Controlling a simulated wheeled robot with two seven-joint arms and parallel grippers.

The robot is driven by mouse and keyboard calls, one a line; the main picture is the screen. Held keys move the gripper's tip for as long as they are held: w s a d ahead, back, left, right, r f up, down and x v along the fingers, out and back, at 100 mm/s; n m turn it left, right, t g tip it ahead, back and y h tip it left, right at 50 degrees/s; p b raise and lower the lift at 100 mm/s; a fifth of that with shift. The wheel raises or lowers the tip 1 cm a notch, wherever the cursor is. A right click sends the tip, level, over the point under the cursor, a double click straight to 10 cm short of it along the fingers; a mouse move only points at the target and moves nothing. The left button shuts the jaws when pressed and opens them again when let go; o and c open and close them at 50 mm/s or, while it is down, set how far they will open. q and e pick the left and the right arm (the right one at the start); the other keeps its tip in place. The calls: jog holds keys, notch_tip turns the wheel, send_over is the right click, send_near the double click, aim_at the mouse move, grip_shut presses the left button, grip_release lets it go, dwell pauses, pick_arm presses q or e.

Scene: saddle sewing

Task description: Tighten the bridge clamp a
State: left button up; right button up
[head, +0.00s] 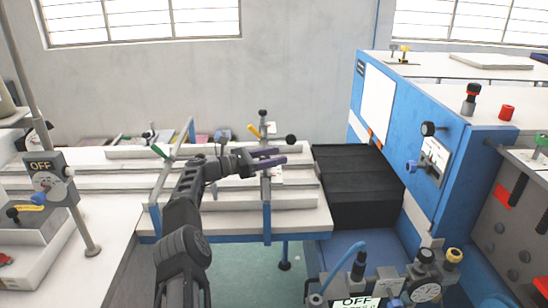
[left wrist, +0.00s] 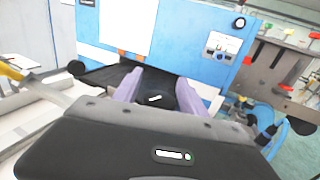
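Two bridge-like clamps span the white layered boards in the head view. The right one (head: 266,205) has a blue-grey bar, a yellow lever (head: 253,131) and a black ball knob (head: 291,139). I see no label telling which is clamp a. My left gripper (head: 277,156) has its purple fingers apart and empty, over the right clamp and below its knob. In the left wrist view the yellow lever (left wrist: 12,72) and black knob (left wrist: 76,68) lie left of the fingers. My right gripper is out of view.
A blue machine (head: 440,160) with a black stepped cover (head: 355,187) stands to the right. A gauge (head: 425,290) and fittings are at front right. A switch box marked OFF (head: 50,178) stands on a pole at left.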

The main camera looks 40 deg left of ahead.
aim_at(261, 159)
pick_arm(q)
jog(key=shift+o, duration=0.5)
jog(key=shift+s, duration=0.1)
jog(key=shift+s+a, duration=0.15)
jog(key=shift+a, duration=0.05)
jog(key=b+v, duration=0.2)
jog(key=v, duration=0.5)
jog(key=shift+s, duration=0.1)
jog(key=shift+c, duration=0.2)
